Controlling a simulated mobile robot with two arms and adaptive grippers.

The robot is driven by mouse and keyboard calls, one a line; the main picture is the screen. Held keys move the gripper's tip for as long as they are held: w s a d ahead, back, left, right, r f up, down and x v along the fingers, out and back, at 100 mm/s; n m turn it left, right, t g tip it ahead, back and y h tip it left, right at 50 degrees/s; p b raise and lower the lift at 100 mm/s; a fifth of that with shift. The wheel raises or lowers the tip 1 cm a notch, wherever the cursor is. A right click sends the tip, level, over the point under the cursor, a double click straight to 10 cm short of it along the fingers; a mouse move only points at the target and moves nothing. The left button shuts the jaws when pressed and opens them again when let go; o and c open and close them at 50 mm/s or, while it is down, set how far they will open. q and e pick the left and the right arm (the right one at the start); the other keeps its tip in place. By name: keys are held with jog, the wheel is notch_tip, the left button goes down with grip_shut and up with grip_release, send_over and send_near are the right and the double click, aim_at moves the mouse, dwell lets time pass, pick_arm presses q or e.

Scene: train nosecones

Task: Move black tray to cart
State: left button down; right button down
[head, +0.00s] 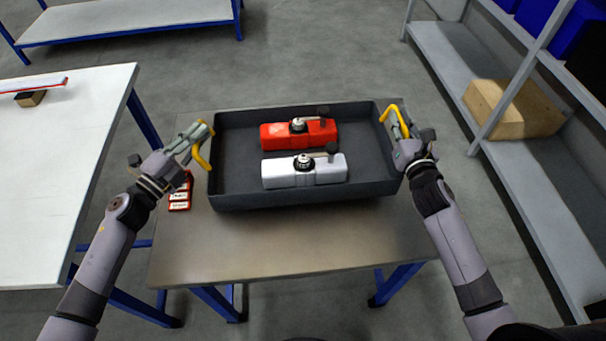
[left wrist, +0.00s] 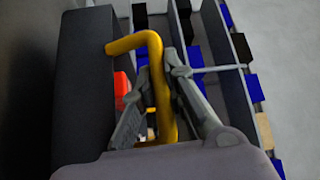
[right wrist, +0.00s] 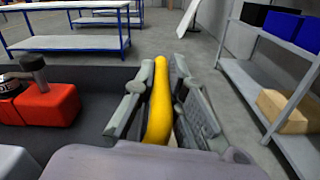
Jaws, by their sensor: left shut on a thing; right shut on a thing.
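The black tray (head: 240,185) sits on or just over a table with a brown-grey top, level as far as I can tell. It holds a red nosecone part (head: 280,136) and a white one (head: 290,178). My left gripper (head: 203,135) is shut on the yellow handle at the tray's left end; the handle (left wrist: 160,90) passes between the fingers in the left wrist view. My right gripper (head: 404,138) is shut on the yellow handle at the right end; that handle (right wrist: 159,105) stands between the fingers in the right wrist view. I cannot make out a cart for certain.
The table (head: 240,255) has bare room in front of the tray. Red-and-white labelled items (head: 180,194) lie left of the tray. A white-topped table (head: 60,170) stands at left. A grey shelf (head: 545,185) with a cardboard box (head: 510,110) stands at right.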

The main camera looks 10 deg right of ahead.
pick_arm(q)
jog(key=shift+a+r, duration=0.15)
jog(key=shift+a, duration=0.1)
pick_arm(e)
jog(key=shift+r, duration=0.2)
jog(key=shift+f, duration=0.15)
